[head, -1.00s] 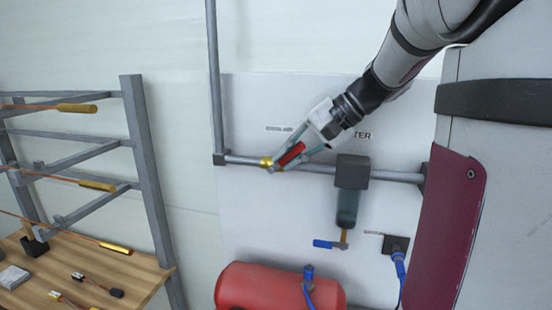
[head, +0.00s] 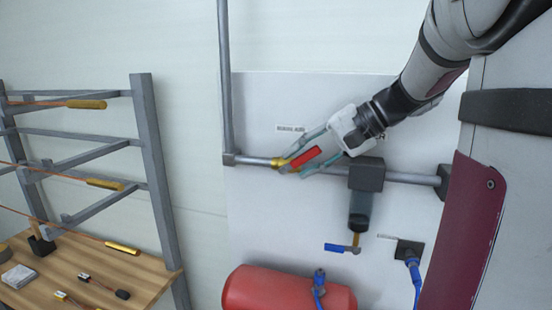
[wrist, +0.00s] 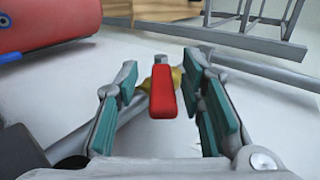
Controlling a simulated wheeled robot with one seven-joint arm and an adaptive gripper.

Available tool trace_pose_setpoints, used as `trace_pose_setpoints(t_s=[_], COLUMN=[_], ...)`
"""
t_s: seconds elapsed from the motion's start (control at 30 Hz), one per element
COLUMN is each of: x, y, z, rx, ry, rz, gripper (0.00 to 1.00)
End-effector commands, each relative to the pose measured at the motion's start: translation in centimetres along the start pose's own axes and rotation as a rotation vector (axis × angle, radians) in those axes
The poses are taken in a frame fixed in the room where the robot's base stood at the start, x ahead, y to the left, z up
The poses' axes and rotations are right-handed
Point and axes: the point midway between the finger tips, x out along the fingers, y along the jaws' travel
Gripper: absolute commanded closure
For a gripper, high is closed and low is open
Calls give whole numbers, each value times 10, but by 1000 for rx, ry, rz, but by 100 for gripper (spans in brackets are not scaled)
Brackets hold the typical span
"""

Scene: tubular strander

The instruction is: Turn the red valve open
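The red valve handle (head: 305,157) sits on a brass valve body (head: 278,163) on the horizontal grey pipe. In the head view the handle slants up to the right from the body, at an angle to the pipe. My gripper (head: 300,157) is around the handle. In the wrist view the red handle (wrist: 162,92) lies between the two teal-padded fingers of my gripper (wrist: 161,100). The fingers are apart, with a visible gap on each side of the handle. The brass body (wrist: 176,78) shows partly behind the handle.
A dark filter unit (head: 366,175) hangs on the pipe to the right, with a blue-handled valve (head: 338,247) below it. A red tank (head: 270,290) stands below. A grey rack (head: 150,150) and wooden table (head: 150,268) are at left. A grey cabinet with a maroon panel (head: 462,240) is at right.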

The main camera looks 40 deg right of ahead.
Motion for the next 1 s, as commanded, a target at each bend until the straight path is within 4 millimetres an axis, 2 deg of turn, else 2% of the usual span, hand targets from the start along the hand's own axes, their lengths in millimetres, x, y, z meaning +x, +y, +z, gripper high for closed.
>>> trace_pose_setpoints(t_s=[0.2, 0.33, 0.8, 1.0], x=[-1, -10, -98, -117], y=[-1, 0, 0, 0], z=[0, -1, -1, -1], rx=[-1, -1, 0, 1], ry=[0, 3, 3, 1], rz=[-1, -1, 1, 1], gripper=[64, 64, 64, 64])
